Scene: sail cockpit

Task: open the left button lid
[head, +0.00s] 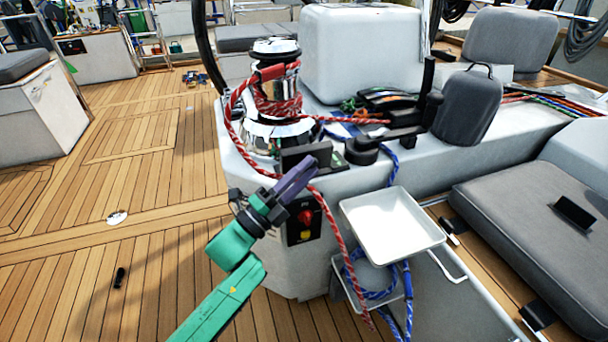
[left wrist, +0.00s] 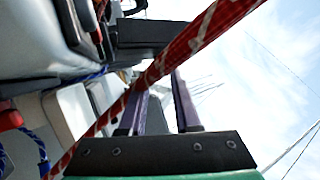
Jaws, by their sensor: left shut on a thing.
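The left button lid (head: 301,156) is a black flap on the light grey console, just below the chrome winch. It appears raised at a tilt, though its exact angle is hard to tell. My left gripper (head: 309,165) is at the lid's right end with its purple fingers closed in on it. In the left wrist view the fingers (left wrist: 158,100) show a gap between them, and the dark lid (left wrist: 143,32) lies beyond. A red rope (left wrist: 185,50) crosses in front and hides the contact. My right gripper is not in view.
The red rope (head: 331,222) hangs from the winch (head: 276,90) close beside my left fingers. A panel with red and yellow buttons (head: 305,222) is below. A white tray (head: 390,225) stands out to the right. The wooden deck at left is mostly clear.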

